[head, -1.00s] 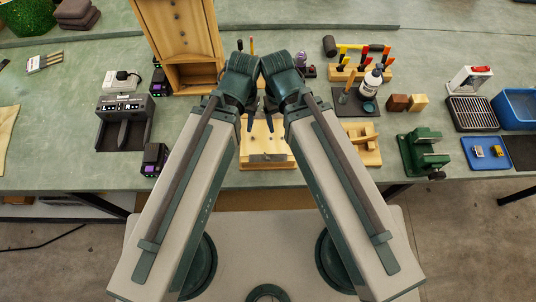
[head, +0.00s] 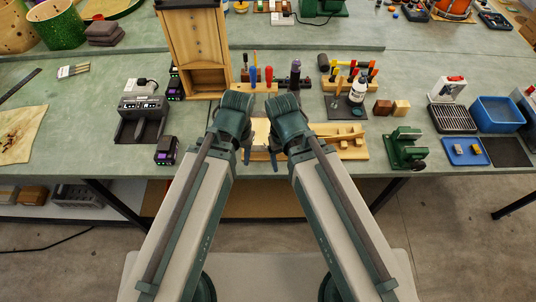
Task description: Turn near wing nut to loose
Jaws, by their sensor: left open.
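The wing nuts are too small or hidden to make out. A pale wooden piece (head: 261,131) shows between my two wrists near the bench's front edge, partly covered by them. My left gripper (head: 247,152) is open and points down at the left side of this piece. My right gripper (head: 276,152) points down at its right side, and its jaw opening is not clear. I see nothing held in the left gripper, and I cannot tell whether either gripper touches the wood.
A wooden board with a fixture (head: 346,142) lies just right of my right wrist. A green vise (head: 407,149) stands farther right. A screwdriver rack (head: 257,88) and a tall wooden cabinet (head: 194,45) stand behind. A black charger-like device (head: 143,118) is at left.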

